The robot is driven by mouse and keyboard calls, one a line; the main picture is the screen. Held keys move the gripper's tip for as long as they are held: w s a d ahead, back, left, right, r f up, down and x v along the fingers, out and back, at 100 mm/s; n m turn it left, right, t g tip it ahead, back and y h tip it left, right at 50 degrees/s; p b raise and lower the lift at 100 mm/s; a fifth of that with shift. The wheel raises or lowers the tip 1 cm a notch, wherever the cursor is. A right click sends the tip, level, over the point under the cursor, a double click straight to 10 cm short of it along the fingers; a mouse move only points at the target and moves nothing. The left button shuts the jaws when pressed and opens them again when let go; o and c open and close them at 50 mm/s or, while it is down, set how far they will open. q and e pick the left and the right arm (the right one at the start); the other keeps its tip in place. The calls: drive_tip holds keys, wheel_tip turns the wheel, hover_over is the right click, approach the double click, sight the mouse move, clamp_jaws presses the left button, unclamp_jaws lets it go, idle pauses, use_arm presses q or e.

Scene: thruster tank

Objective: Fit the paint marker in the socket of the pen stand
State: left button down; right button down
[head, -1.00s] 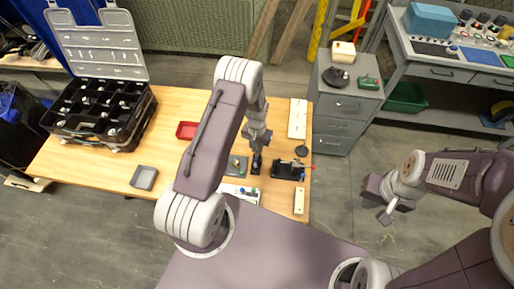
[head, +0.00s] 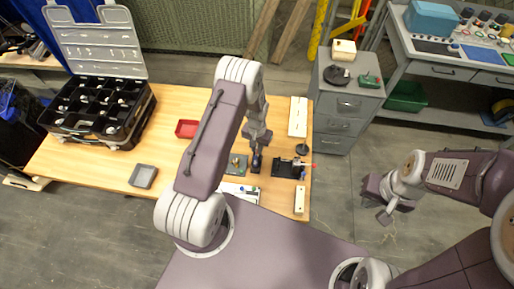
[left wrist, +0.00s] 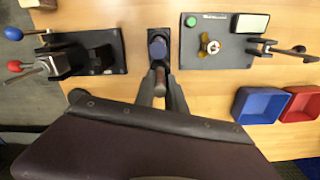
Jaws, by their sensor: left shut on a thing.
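The pen stand is a small dark block (left wrist: 159,38) on the table, between two dark fixtures in the left wrist view. My left gripper (left wrist: 160,72) is just in front of it and shut on the paint marker (left wrist: 160,86), a narrow piece seen between the fingers. A dark blue rounded part shows over the stand. I cannot tell how deep the marker sits in the socket. In the head view my left gripper (head: 258,142) points down over the stand (head: 256,164). My right gripper (head: 382,205) is away from the table at the right; its jaws are unclear.
A black clamp fixture (head: 287,168) with a red-knobbed lever stands right of the stand. A dark panel (left wrist: 222,48) with a green button and brass knob is on the other side.

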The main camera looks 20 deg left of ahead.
use_arm(q)
drive_tip(key=shift+f, duration=0.25)
drive_tip(key=c, duration=1.3)
unclamp_jaws()
drive_tip(key=shift+r, duration=0.15)
wheel_tip(320, 180, up, 9)
drive_tip(key=shift+f+b, duration=0.1)
drive_tip(key=shift+b, duration=0.95)
wheel_tip(320, 180, up, 4)
drive_tip(key=p, duration=0.3)
